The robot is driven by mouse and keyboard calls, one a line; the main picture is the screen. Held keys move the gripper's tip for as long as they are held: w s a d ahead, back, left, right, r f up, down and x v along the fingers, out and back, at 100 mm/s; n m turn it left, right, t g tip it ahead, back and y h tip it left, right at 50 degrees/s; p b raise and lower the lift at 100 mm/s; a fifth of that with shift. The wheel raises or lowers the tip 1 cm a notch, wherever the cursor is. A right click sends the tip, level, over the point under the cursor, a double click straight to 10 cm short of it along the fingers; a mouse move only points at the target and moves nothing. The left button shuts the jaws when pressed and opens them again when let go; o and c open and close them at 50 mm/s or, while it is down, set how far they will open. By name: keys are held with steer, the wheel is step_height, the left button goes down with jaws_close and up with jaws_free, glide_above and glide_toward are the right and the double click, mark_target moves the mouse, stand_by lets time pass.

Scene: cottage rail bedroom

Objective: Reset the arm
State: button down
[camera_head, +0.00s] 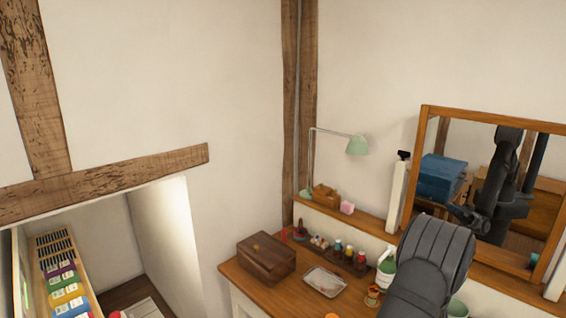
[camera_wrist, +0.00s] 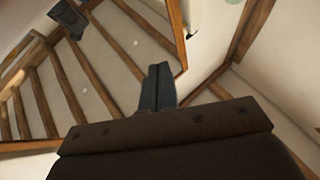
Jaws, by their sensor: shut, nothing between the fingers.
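My gripper (camera_wrist: 157,88) shows in the wrist view, with its two dark fingers together and nothing between them. It points up toward the beamed ceiling, clear of any surface. In the head view my dark arm rises at the lower right in front of the desk; the gripper itself cannot be made out there directly. A dark arm also shows in the mirror (camera_head: 428,125).
A wooden desk (camera_head: 240,281) carries a brown box (camera_head: 266,258), a small tray (camera_head: 325,281) and several bottles. A green lamp (camera_head: 357,145) stands on the shelf behind. Colourful packets (camera_head: 66,295) fill a rack at the lower left.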

steer(key=shift+s+d+n+t+y, duration=0.15)
steer(key=shift+d+n+y, duration=0.2)
steer(key=shift+n+y, duration=0.35)
steer(key=shift+s+d+n+t+y, duration=0.15)
steer(key=shift+d+n+y, duration=0.2)
steer(key=shift+y, duration=0.65)
